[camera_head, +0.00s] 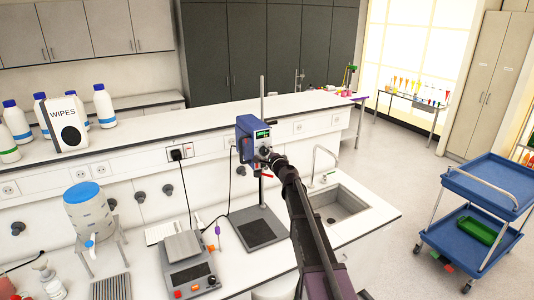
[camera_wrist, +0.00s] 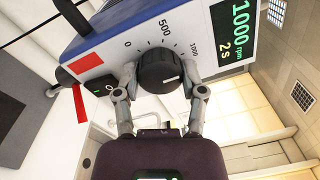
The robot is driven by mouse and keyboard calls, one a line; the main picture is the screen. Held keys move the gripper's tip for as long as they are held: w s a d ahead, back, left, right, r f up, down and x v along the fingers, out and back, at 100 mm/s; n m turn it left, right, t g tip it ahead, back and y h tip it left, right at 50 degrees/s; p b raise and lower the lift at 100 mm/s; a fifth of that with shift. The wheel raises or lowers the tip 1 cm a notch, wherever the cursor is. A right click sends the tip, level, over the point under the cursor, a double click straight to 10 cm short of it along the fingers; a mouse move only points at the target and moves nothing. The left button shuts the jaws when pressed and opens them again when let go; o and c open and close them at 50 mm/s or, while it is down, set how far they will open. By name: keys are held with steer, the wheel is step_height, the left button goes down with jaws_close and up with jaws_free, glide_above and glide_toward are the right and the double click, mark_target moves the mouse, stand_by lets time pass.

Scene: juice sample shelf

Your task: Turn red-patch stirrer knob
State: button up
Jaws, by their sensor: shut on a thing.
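The overhead stirrer (camera_head: 244,133) is a blue and white unit on a stand at the bench's middle. In the wrist view its tilted white front panel carries a red patch (camera_wrist: 86,64), a scale marked 0, 500 and 1000, and a green-lit display (camera_wrist: 238,38) reading 1000 rpm and 2 s. The black round knob (camera_wrist: 160,68) sits between my two fingertips, with its white pointer line at the lower right of its face. My gripper (camera_wrist: 160,82) is shut on the knob; it also shows in the head view (camera_head: 270,157).
A hotplate-like device (camera_head: 188,262) stands front left of the stirrer, and a sink (camera_head: 337,202) lies to the right. A blue-lidded container (camera_head: 88,212) is at the left. Bottles and a wipes box (camera_head: 64,124) stand on the raised shelf. A blue cart (camera_head: 478,210) is at the right.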

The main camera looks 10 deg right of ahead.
stand_by(0.4)
steer(key=o, duration=1.2)
steer(key=shift+w, duration=0.1)
steer(key=shift+c, duration=0.2)
